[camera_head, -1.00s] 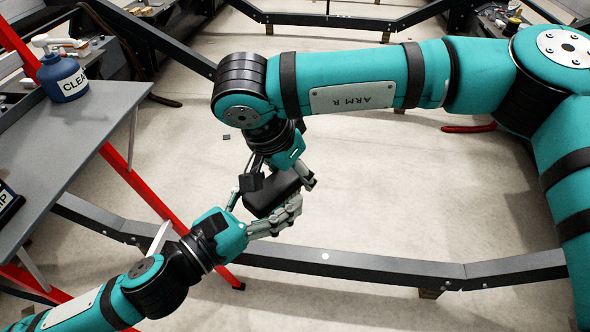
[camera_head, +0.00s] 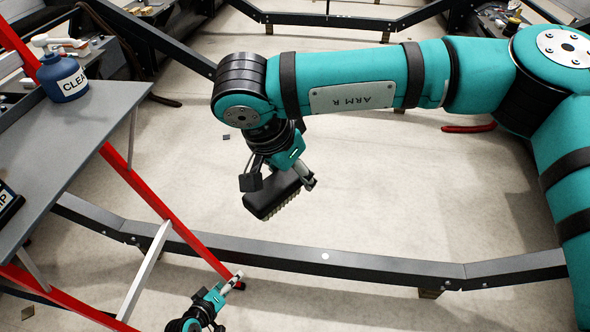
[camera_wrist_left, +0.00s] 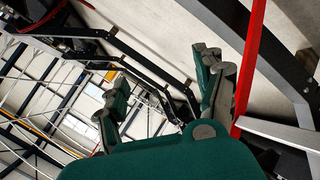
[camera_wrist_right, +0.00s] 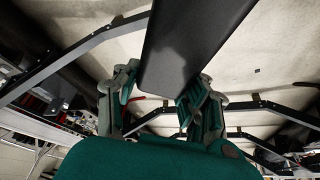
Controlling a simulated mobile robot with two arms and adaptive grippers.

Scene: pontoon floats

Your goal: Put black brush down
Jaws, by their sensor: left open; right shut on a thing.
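The black brush (camera_head: 268,198) hangs in the air over the floor in the head view, tilted, with pale bristles along its lower right edge. My right gripper (camera_head: 279,180) is shut on the brush. In the right wrist view the brush (camera_wrist_right: 188,45) is a long dark block reaching up from between the fingers. My left gripper (camera_head: 231,284) is at the bottom of the head view, apart from the brush. In the left wrist view its fingers (camera_wrist_left: 165,82) stand wide apart with nothing between them.
A grey table (camera_head: 85,125) on a red frame (camera_head: 160,205) stands at the left, with a blue bottle (camera_head: 65,75) labelled "CLEA" on it. A dark metal beam (camera_head: 330,258) crosses the floor below the brush. The pale floor (camera_head: 400,190) is mostly clear; a red-handled thing (camera_head: 468,128) lies on it.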

